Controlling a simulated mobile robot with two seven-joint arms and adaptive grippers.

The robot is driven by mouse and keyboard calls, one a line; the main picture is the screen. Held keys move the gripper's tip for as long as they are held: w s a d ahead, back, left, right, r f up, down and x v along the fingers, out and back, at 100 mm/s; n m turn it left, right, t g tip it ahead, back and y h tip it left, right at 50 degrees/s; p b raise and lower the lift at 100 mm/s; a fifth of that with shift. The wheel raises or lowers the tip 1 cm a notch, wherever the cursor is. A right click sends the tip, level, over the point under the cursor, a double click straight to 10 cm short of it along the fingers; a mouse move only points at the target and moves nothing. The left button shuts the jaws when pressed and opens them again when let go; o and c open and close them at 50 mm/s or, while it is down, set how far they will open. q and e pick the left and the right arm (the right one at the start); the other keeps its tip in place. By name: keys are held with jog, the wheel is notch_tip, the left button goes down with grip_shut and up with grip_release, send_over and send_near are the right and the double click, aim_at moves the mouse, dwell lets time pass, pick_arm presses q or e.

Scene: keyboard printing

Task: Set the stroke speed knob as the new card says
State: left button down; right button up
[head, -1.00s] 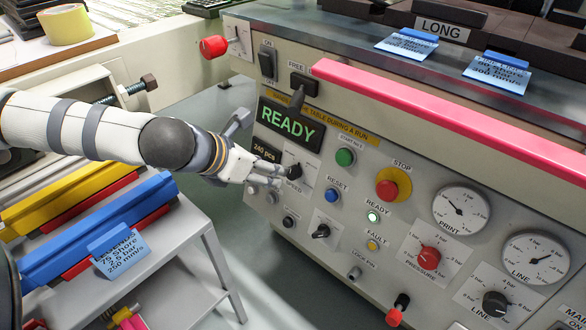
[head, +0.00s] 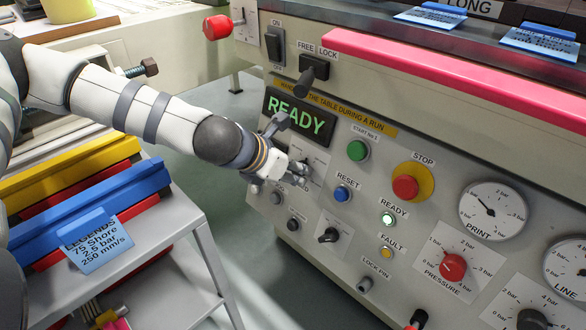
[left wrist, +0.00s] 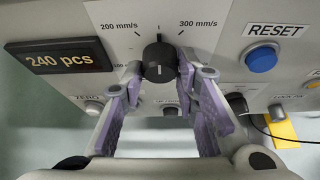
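The stroke speed knob (left wrist: 159,62) is black, with its white pointer straight up between the 200 mm/s and 300 mm/s marks in the left wrist view. My left gripper (left wrist: 168,80) is open, its two lilac-padded fingers apart on either side of the knob's lower part. I cannot tell whether they touch it. In the head view my left gripper (head: 299,175) is at the panel under the READY display and hides most of the knob. A blue card (head: 100,247) on the side rack reads LEGENDS, 75 Shore, 2.5 bar, 250 mm/s. My right gripper is not in view.
The RESET button (head: 342,194), red STOP button (head: 405,187) and black lower knob (head: 328,235) are close by on the panel. The red pressure knob (head: 452,266) is further right. A pink bar (head: 450,75) runs above. Two other blue cards lie at top right.

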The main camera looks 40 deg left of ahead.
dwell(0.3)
pick_arm(q)
jog(key=shift+d+m+t+y+p, duration=0.1)
jog(key=shift+m+t+y+p, duration=0.2)
jog(key=shift+m+y+p, duration=0.75)
jog(key=shift+d+m+t+y+p, duration=0.2)
jog(key=shift+m+y, duration=0.45)
jog(key=shift+m, duration=1)
jog(key=shift+a+f, duration=0.1)
jog(key=shift+a, duration=0.05)
jog(key=c, duration=1.2)
grip_release()
jog(key=shift+c, duration=0.2)
jog(key=v, duration=0.7)
jog(key=shift+s, duration=0.25)
